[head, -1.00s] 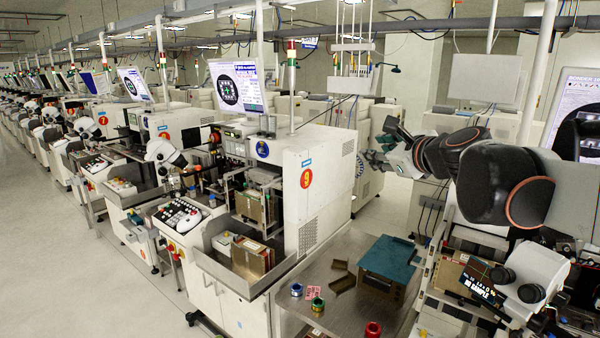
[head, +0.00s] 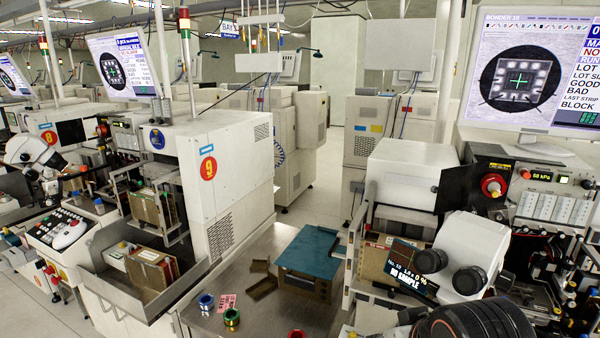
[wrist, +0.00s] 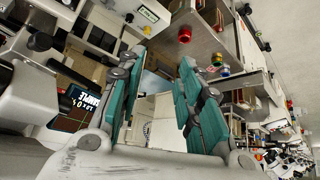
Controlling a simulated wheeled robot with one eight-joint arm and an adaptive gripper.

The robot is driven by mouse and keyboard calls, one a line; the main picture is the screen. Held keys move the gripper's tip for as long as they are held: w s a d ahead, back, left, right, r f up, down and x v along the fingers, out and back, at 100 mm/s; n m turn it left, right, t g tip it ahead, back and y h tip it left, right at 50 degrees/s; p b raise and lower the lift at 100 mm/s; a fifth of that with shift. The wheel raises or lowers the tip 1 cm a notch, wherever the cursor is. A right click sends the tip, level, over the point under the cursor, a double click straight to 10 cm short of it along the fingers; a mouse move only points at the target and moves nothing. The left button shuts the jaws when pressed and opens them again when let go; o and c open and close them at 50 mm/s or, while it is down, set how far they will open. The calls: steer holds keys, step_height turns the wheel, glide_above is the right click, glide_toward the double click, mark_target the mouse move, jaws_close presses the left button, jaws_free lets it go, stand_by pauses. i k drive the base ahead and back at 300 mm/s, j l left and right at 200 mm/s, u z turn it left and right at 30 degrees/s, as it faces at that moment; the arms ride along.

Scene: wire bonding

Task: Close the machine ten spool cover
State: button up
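Machine ten (head: 413,160) stands at the right of the head view, under a monitor headed "BONDER 10". On its front a red spool-like part (head: 493,185) is exposed beside a dark flat panel (head: 458,190), which looks like the spool cover standing open to the left. I cannot be sure of its hinge.
The microscope head (head: 455,255) juts out below the panel. A "68 kPa" display (head: 540,177) is right of the spool. A steel table (head: 265,320) to the left holds a teal-topped box (head: 310,250) and several small spools. Machine nine (head: 235,160) stands farther left.

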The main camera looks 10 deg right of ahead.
mark_target(452, 189)
steer(key=i+j, duration=0.2)
steer(key=j, duration=0.15)
steer(key=i+j, duration=0.15)
steer(key=j, duration=0.15)
steer(key=i+j, duration=0.2)
steer(key=j, duration=0.15)
steer(key=i+j+z, duration=0.15)
steer(key=j, duration=0.2)
steer(key=i+j+z, duration=0.15)
steer(key=j, duration=0.2)
steer(key=i+j+z, duration=0.15)
steer(key=j, duration=0.25)
steer(key=i+j+z, duration=0.15)
steer(key=j, duration=0.2)
steer(key=j+z, duration=0.2)
steer(key=j, duration=0.2)
steer(key=z, duration=1.75)
steer(key=i+j, duration=0.05)
